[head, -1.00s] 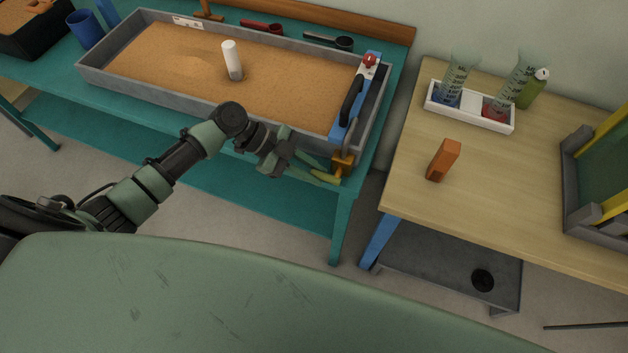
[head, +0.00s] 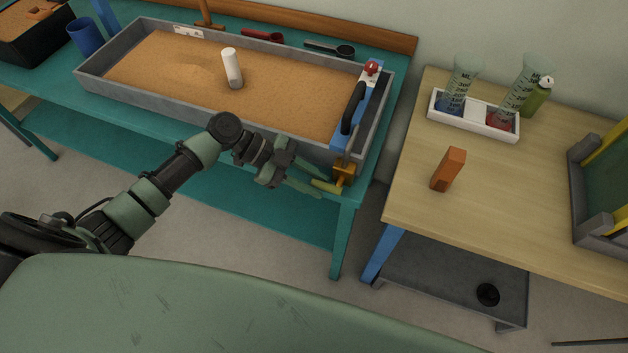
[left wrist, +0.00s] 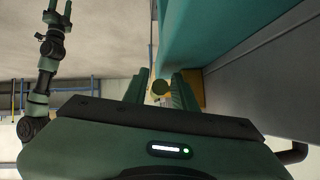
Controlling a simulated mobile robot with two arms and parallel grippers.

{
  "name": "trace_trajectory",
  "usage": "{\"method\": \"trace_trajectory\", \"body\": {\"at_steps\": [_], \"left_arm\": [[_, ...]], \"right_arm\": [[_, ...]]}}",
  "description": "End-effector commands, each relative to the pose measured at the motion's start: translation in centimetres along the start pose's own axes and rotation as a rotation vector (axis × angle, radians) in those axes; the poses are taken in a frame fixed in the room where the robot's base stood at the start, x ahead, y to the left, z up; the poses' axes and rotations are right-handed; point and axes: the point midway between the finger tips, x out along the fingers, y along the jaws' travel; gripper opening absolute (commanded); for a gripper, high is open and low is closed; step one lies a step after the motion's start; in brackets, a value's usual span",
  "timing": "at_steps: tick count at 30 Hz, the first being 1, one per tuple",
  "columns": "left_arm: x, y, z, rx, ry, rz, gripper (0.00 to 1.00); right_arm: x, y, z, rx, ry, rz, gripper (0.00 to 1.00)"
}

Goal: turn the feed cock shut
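The feed cock (head: 344,174) is a small brass block with a short yellow handle (head: 326,187), low at the near right corner of the sand flume. A thin upright stem rises from the block. My left gripper (head: 314,183) is open, its green fingers pointing right at the handle. In the left wrist view the round yellow end of the handle (left wrist: 160,88) lies between the two spread fingers (left wrist: 160,92); contact with either finger is not clear. My right gripper (left wrist: 57,12) shows small at the upper left of the left wrist view, its fingers apart and empty.
The grey flume tray (head: 130,104) holds sand and a white cylinder (head: 232,68). A blue bar with a black handle (head: 352,108) crosses its right end. A wooden table (head: 410,190) stands to the right, past a narrow gap, with an orange block (head: 448,170).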

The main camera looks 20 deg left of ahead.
Motion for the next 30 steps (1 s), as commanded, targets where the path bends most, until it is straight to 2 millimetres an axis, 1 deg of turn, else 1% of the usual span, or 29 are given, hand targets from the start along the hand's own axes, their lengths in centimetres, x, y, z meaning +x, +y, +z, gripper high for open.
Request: {"method": "trace_trajectory", "body": {"at_steps": [2, 5, 8, 15, 18, 22, 30], "left_arm": [[0.0, 0.0, 0.0, 0.0, 0.0, 0.0, 0.27], [-0.6, 0.0, 0.2, 0.0, -0.002, 0.0, 0.27], [-1.9, 0.1, 0.3, 0.0, -0.003, 0.0, 0.27], [-6.0, 0.1, 0.3, 0.0, -0.002, -0.001, 0.27], [-7.1, 0.0, 0.2, 0.0, -0.002, 0.0, 0.27], [-7.7, 0.0, 0.1, 0.0, 0.0, 0.0, 0.27], [-7.8, 0.0, 0.0, 0.0, 0.0, 0.0, 0.27]], "right_arm": [[0.0, 0.0, 0.0, 0.0, 0.0, 0.0, 0.56], [0.2, 0.0, 0.0, 0.0, 0.0, 0.0, 0.56], [0.7, 0.0, 0.1, 0.0, 0.0, 0.0, 0.56], [1.8, 0.1, 0.1, 0.0, 0.0, 0.001, 0.56], [2.0, 0.1, 0.2, -0.001, 0.0, 0.001, 0.56], [2.1, 0.1, 0.2, -0.001, 0.0, 0.001, 0.56], [2.0, 0.2, 0.2, -0.001, 0.0, 0.002, 0.56]]}}
